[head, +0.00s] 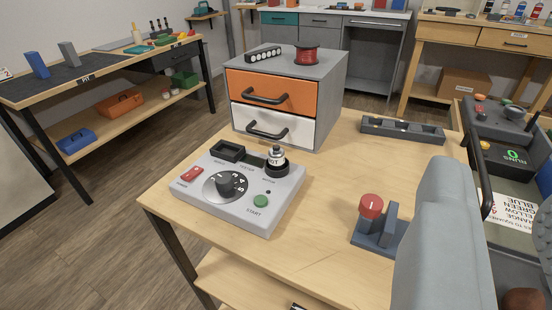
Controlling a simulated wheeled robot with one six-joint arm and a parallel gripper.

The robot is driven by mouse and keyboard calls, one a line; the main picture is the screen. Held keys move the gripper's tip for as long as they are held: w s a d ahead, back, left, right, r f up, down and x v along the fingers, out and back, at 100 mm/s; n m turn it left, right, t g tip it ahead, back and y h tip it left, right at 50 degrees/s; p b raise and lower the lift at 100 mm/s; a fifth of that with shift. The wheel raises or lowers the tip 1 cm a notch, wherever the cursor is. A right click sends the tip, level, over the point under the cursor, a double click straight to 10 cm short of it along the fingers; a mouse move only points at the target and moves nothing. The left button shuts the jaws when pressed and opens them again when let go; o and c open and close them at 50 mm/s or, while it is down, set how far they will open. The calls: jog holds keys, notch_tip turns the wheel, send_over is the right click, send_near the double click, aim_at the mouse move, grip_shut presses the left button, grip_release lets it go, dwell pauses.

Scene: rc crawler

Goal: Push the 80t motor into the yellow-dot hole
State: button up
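A small silver motor (276,156) with a white label stands upright in the black round socket at the back right of the grey tester box (239,216). Its label seems to end in "0T", but it is too small to read fully. A small yellow spot (485,145) shows on the dark grey unit (492,128) at the right edge. Another faint yellowish spot shows at the left end of the long dark tray (403,131). I cannot tell whether either marks a hole. My gripper is not in view. A large light grey rounded form, probably my arm, covers the lower right.
The tester has a black dial (225,186), red switch (192,173) and green button (260,201). Behind it stands a drawer cabinet (336,105) with a red spool (307,55) on top. A red-knobbed stand (371,207) is at front right. The table's middle is clear.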

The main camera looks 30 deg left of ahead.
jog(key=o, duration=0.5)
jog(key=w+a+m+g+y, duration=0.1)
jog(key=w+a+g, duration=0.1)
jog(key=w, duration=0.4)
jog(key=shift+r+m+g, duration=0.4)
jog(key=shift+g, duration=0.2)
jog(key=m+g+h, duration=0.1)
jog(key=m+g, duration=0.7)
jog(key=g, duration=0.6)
send_over(276, 146)
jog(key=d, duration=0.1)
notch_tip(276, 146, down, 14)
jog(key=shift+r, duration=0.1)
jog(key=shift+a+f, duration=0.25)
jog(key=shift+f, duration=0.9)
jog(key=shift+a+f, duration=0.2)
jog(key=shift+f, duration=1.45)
